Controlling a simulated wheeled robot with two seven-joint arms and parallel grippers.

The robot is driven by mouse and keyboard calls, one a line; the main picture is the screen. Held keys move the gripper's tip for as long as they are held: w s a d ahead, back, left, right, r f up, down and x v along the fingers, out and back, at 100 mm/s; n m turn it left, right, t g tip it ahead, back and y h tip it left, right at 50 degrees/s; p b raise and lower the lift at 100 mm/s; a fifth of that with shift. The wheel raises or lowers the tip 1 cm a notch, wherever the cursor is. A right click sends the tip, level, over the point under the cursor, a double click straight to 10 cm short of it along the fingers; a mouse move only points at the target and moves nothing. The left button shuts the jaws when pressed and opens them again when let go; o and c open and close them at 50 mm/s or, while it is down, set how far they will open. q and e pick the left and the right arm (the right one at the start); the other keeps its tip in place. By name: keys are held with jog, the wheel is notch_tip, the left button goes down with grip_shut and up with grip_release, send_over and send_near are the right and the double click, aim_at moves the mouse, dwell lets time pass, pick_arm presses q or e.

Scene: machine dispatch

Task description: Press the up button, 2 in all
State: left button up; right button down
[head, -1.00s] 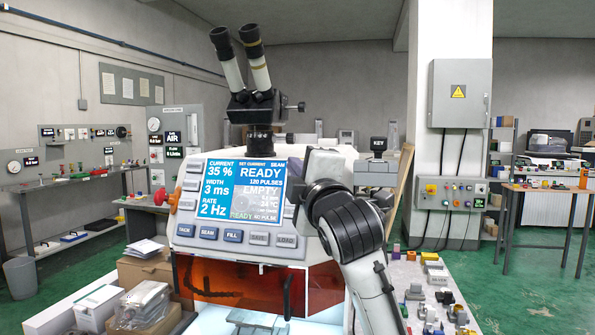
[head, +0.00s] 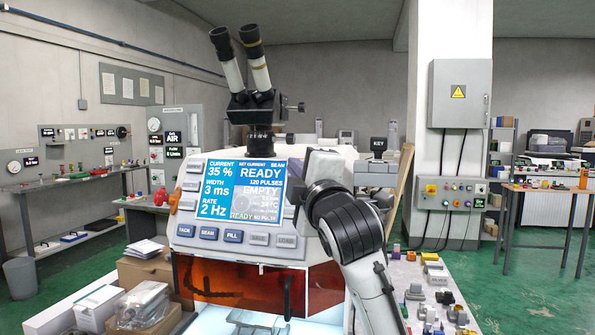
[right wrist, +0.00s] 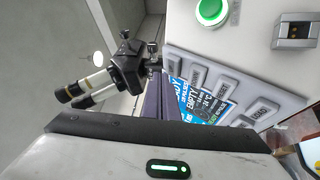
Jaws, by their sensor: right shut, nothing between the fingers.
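The machine's control panel (head: 240,205) faces me, with a lit blue-and-white screen (head: 228,190) reading READY, CURRENT 35 %, WIDTH 3 ms and RATE 2 Hz. Grey buttons line the screen's sides, and a row with TACK, SEAM and FILL (head: 233,236) runs below. I cannot make out an up button; part of the right-hand column is hidden behind my right gripper (head: 316,168). That gripper is shut and empty, close to the panel's right side; contact cannot be told. The right wrist view shows the screen (right wrist: 205,97) and several grey buttons (right wrist: 229,88) at a slant. My left gripper is out of view.
Microscope eyepieces (head: 243,65) rise above the machine. A KEY block (head: 378,145) stands to the right. The right wrist view shows a green round button (right wrist: 211,10) and a metal socket (right wrist: 296,31). Small parts crowd the bench at lower right; boxes stand lower left.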

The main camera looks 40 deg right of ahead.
jog(key=shift+w+d+f, duration=0.15)
jog(key=shift+w+d, duration=0.05)
jog(key=shift+d, duration=0.05)
jog(key=shift+w+d+f, duration=0.2)
jog(key=shift+w+d, duration=0.05)
jog(key=shift+d, duration=0.05)
dwell(0.8)
dwell(0.3)
jog(key=shift+s+a+r+p, duration=0.35)
jog(key=shift+s+a+p, duration=0.15)
jog(key=shift+a+p, duration=0.15)
jog(key=shift+r, duration=0.1)
jog(key=s+a+r+p, duration=0.1)
jog(key=s+a+r, duration=0.1)
jog(key=s+a, duration=0.1)
jog(key=shift+a+p, duration=0.15)
jog(key=shift+p, duration=0.2)
dwell(0.8)
